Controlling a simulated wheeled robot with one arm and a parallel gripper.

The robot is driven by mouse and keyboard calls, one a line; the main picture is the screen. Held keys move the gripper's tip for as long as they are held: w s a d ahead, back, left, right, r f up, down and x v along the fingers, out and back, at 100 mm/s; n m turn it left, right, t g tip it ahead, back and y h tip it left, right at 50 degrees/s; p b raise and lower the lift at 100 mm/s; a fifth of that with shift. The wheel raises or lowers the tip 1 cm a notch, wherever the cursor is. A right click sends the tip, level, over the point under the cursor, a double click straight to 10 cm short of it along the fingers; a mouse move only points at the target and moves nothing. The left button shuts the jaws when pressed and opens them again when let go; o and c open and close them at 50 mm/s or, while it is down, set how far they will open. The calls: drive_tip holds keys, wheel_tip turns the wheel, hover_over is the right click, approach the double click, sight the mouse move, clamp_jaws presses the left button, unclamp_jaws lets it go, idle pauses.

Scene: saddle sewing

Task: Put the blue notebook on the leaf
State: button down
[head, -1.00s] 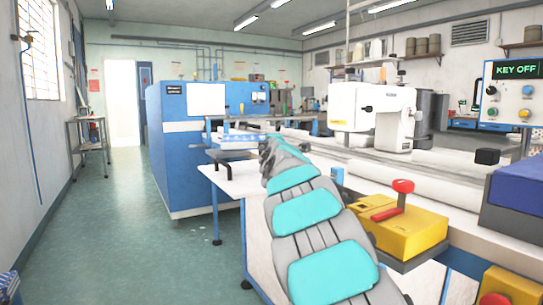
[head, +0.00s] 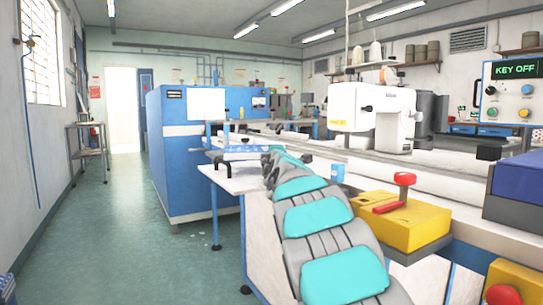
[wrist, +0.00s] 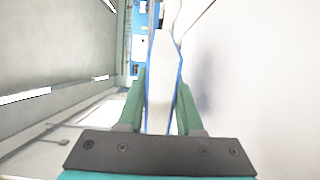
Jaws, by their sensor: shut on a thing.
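The blue notebook (wrist: 161,90) is between the green fingers of my gripper (wrist: 161,78) in the wrist view, seen edge-on with white pages between blue cover edges. My gripper is shut on it. The white leaf (wrist: 240,80) fills the right side of that view, alongside the notebook. In the head view the leaf (head: 235,181) sticks out to the left of the bench, and the notebook (head: 243,154) shows flat, low over it. I cannot tell whether they touch. My arm hides part of the leaf and most of the gripper.
A blue machine cabinet (head: 185,165) stands behind the leaf. To the right are a blue cup (head: 337,173), a yellow box with a red handle (head: 400,222) and a white sewing machine (head: 352,108). The green floor (head: 135,215) at left is open.

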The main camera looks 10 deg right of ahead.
drive_tip(key=c, duration=0.6)
unclamp_jaws()
drive_tip(key=shift+o, duration=0.2)
drive_tip(key=shift+r, duration=0.15)
drive_tip(key=shift+r+p, duration=0.25)
drive_tip(key=shift+p, duration=0.15)
drive_tip(key=s+b, duration=0.1)
drive_tip(key=s, duration=0.3)
drive_tip(key=s+b, duration=0.2)
drive_tip(key=s, duration=0.2)
drive_tip(key=s+a+b, duration=0.1)
drive_tip(key=s, duration=0.3)
drive_tip(key=shift+f+b, duration=0.2)
drive_tip(key=shift+b, duration=0.15)
